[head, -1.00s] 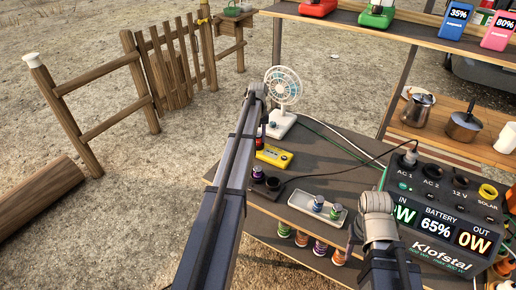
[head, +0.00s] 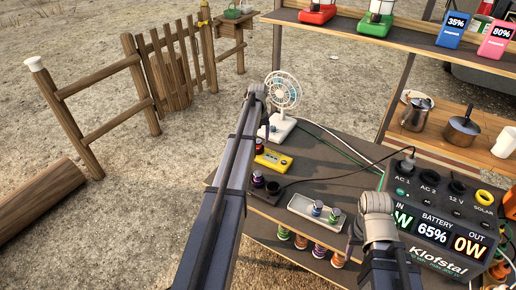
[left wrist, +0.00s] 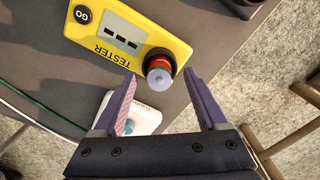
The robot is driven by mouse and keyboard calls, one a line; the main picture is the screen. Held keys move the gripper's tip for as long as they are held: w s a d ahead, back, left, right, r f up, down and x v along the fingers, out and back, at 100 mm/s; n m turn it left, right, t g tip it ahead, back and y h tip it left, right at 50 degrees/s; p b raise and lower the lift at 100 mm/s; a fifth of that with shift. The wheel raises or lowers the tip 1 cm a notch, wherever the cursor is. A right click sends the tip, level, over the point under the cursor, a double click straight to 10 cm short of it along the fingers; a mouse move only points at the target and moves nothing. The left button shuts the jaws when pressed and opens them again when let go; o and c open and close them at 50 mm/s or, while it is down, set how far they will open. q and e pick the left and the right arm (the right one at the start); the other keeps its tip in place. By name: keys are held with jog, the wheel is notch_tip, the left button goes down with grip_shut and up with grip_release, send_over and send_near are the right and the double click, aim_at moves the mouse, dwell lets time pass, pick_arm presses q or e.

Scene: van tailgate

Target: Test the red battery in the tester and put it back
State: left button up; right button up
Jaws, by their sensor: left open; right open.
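The yellow tester (head: 273,160) lies on the table. In the left wrist view the tester (left wrist: 95,25) shows dashes on its display and a GO button. The red battery (left wrist: 160,64) stands upright in the black socket at the tester's end, with its silver top toward the camera. My left gripper (left wrist: 160,76) is open, its fingertips on either side of the battery's top in this view.
A white fan (head: 284,95) is behind the tester. The power station (head: 440,215) stands at right, with cables crossing the table.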

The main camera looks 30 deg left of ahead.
pick_arm(q)
notch_tip(320, 180, up, 6)
jog(key=p, duration=0.4)
jog(key=shift+w+f+p, duration=0.1)
jog(key=shift+f+p, duration=0.05)
jog(key=shift+p, duration=0.15)
jog(key=s+d+m, duration=0.2)
jog(key=s+d, duration=0.3)
jog(key=d, duration=0.5)
jog(key=s+d+m, duration=0.2)
jog(key=s+d, duration=0.3)
jog(key=d, duration=0.6)
jog(key=s+d+m, duration=0.3)
jog(key=s+d, duration=0.5)
jog(key=s, duration=0.2)
jog(key=s+d+m+y, duration=0.1)
jog(key=s+d+m, duration=0.2)
jog(key=s+d, duration=0.4)
jog(key=s, duration=0.3)
jog(key=shift+s+d+m, duration=0.3)
jog(key=shift+d, duration=0.05)
